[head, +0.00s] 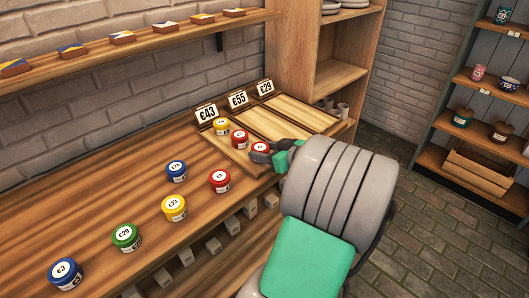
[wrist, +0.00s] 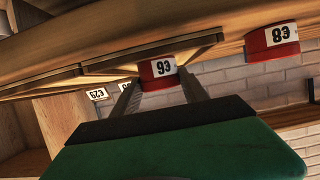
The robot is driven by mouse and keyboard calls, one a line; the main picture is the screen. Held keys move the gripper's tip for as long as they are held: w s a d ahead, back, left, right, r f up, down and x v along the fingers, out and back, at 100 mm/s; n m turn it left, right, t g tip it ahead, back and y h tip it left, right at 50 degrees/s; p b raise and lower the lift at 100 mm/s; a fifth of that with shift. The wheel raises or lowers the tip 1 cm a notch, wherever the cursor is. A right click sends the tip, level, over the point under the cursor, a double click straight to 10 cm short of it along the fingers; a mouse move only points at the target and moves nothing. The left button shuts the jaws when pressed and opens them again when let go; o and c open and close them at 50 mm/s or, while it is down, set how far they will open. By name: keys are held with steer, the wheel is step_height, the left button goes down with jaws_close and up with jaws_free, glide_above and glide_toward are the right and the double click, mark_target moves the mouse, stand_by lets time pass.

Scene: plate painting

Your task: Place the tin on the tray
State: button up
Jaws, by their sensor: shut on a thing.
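A red tin (head: 260,147) with a white lid is between the fingers of my gripper (head: 268,155), at the front part of the wooden tray (head: 284,121). My gripper is shut on this tin. A yellow tin (head: 221,126) and another red tin (head: 239,138) stand in the tray's left section, behind and left of the held tin.
Price signs (head: 238,99) stand along the tray's back. Blue (head: 177,171), red (head: 220,181), yellow (head: 174,208), green (head: 126,237) and blue (head: 65,273) tins stand on the counter left of the tray. The tray's middle and right sections look bare.

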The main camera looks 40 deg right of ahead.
steer(key=shift+f, duration=0.1)
steer(key=shift+f, duration=0.15)
steer(key=o, duration=1.5)
steer(key=shift+c, duration=0.2)
steer(key=shift+r, duration=0.45)
steer(key=v, duration=1.2)
steer(key=shift+f+p, duration=0.25)
steer(key=shift+p, duration=0.2)
